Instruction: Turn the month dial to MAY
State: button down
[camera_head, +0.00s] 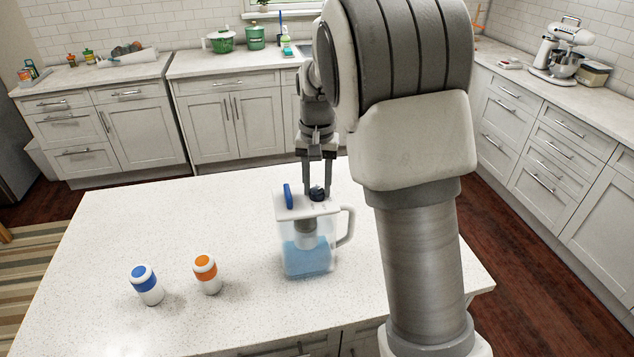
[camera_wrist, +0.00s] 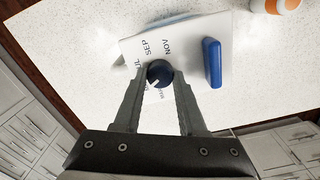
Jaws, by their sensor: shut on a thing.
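The month dial is a dark round knob (camera_wrist: 159,72) on the white lid (camera_wrist: 190,32) of a clear pitcher (camera_head: 294,234) with blue liquid inside. In the head view the dial (camera_head: 318,194) is at the top right of the lid. SEP, NOV and part of JUL are printed around it in the wrist view; labels on the near side are partly hidden or too small to read. The knob's white pointer mark faces lower left, between JUL and the near labels. My gripper (camera_wrist: 159,76) is shut on the dial from above, one finger on each side.
A blue tab (camera_wrist: 212,62) stands up on the lid beside the dial. The pitcher's handle (camera_head: 347,228) is on its right. A bottle with a blue band (camera_head: 146,284) and one with an orange band (camera_head: 207,273) stand left on the white counter (camera_head: 160,225), which is otherwise clear.

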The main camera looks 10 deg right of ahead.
aim_at(317, 190)
jog(key=shift+m, duration=0.5)
jog(key=shift+c, duration=2.3)
grip_release()
jog(key=shift+r, duration=0.1)
notch_tip(317, 190, up, 17)
jog(key=shift+r, duration=0.1)
